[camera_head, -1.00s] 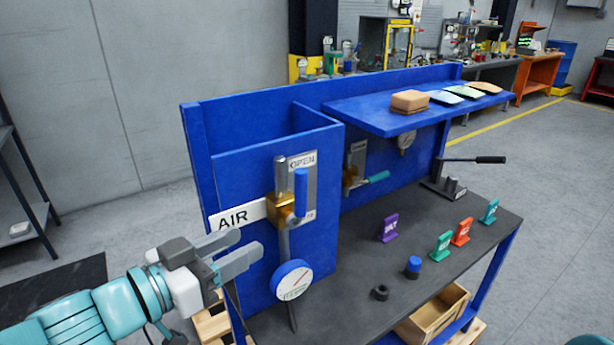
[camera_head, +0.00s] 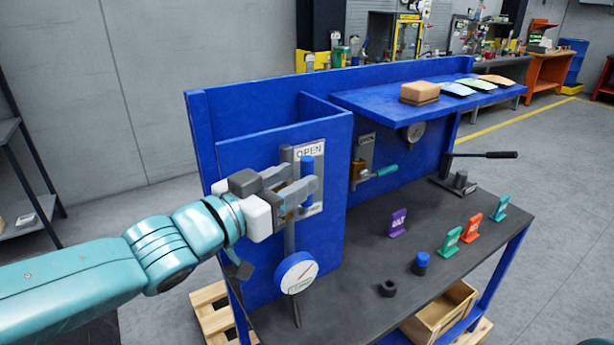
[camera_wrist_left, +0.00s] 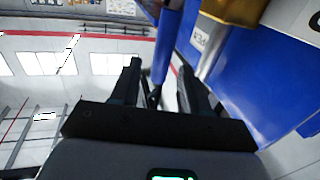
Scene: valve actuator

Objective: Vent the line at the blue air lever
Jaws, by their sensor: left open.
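The blue air lever (camera_head: 308,167) stands upright beside the OPEN plate on the blue front panel (camera_head: 235,165). In the left wrist view the lever (camera_wrist_left: 170,35) comes down from the top and lines up with the gap between the fingers. My left gripper (camera_head: 298,183) is open at the lever, one finger passing in front of its lower part. Contact cannot be told. The gripper hides the AIR sign and most of the brass valve body, which shows in the left wrist view (camera_wrist_left: 233,10). My right gripper is out of view.
A round gauge (camera_head: 296,273) hangs below the valve. A second valve with a green lever (camera_head: 380,172) is on the recessed panel. The dark bench top (camera_head: 350,265) holds colored tags, a blue-capped part (camera_head: 421,263) and a black ring (camera_head: 387,288). A blue shelf (camera_head: 390,105) overhangs the back.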

